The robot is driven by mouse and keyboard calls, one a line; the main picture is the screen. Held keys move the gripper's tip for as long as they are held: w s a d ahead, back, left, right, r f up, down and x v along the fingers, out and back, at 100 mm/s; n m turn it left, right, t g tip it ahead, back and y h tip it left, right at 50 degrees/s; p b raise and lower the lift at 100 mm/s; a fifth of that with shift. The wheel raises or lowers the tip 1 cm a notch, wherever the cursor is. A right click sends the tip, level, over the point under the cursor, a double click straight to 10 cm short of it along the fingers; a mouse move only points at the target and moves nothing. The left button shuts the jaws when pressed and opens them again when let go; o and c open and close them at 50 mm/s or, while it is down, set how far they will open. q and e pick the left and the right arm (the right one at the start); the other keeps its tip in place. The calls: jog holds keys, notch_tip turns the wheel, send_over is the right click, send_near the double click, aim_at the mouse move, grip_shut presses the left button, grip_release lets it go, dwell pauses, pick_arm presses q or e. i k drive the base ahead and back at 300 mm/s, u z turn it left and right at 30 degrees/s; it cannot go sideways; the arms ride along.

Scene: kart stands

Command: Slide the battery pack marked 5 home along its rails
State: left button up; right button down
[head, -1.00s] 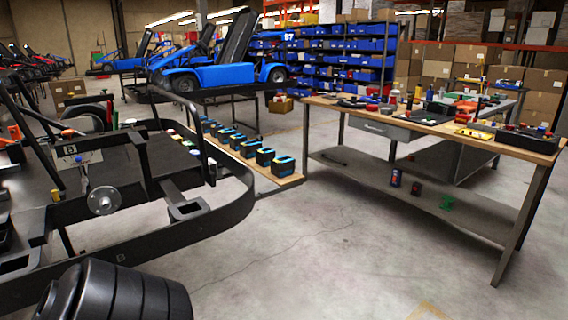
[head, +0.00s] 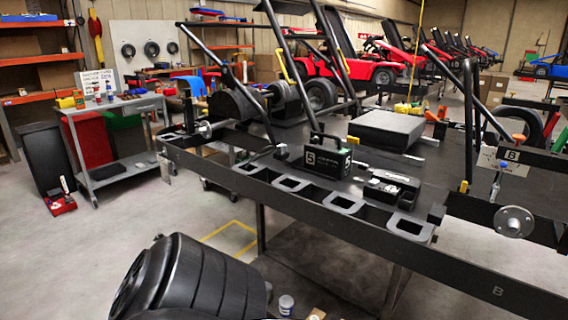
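The battery pack marked 5 (head: 327,162) is a black box with a carrying handle on top and a white 5 on its near face. It stands upright on the dark deck of a kart frame (head: 262,178), near the front edge, in the middle of the head view. I cannot make out its rails or whether it touches an end stop. Neither my left nor my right gripper shows in this view, and no gripper is seen at the pack.
A low black unit with silver parts (head: 388,187) sits right of the pack, and a large black box (head: 385,130) behind it. Sloping black tubes rise around the deck. A grey cart (head: 112,106) stands at the left. Bare floor lies between the cart and the frame.

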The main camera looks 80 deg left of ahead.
aim_at(335, 161)
jog(key=u, duration=2.35)
